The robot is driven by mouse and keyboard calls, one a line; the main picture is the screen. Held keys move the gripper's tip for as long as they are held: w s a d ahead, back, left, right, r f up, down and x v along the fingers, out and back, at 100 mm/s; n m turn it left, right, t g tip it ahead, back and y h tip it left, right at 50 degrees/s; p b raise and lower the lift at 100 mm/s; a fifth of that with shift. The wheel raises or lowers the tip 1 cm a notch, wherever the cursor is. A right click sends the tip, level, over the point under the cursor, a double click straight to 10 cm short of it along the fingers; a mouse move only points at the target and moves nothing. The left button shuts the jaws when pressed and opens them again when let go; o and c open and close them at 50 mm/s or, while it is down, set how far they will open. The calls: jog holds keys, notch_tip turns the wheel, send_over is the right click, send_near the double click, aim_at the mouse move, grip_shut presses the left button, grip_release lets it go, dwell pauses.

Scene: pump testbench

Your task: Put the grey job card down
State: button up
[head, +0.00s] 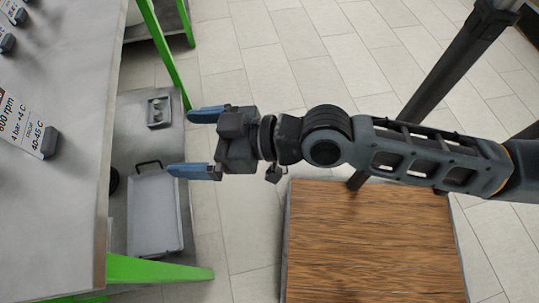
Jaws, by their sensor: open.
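My gripper (182,143) is open, its two blue-tipped fingers apart and pointing left, with nothing between them. It is seen from above, just right of the grey worktop (75,200). A white printed card with a dark grey block (50,143) at its end is on the worktop at the left picture edge, partly cut off; its print includes "600 rpm". Smaller similar cards with grey blocks (17,12) are at the top left, also partly cut off. I cannot tell which, if any, is the grey job card. My gripper is apart from all of them.
Green table legs (165,50) stand beside the worktop. A lower shelf holds a grey tray (155,215) with a dark handle and a small metal plate (159,111). A wood-topped surface (370,245) is at the bottom right. Tiled floor (250,60) is open at the top middle.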

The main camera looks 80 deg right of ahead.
jog(key=s+a+r, duration=0.1)
jog(key=s, duration=0.6)
jog(key=s+a+n, duration=0.1)
jog(key=s+a, duration=0.1)
jog(key=s, duration=0.5)
jog(key=shift+a+r, duration=0.25)
jog(key=shift+r, duration=0.1)
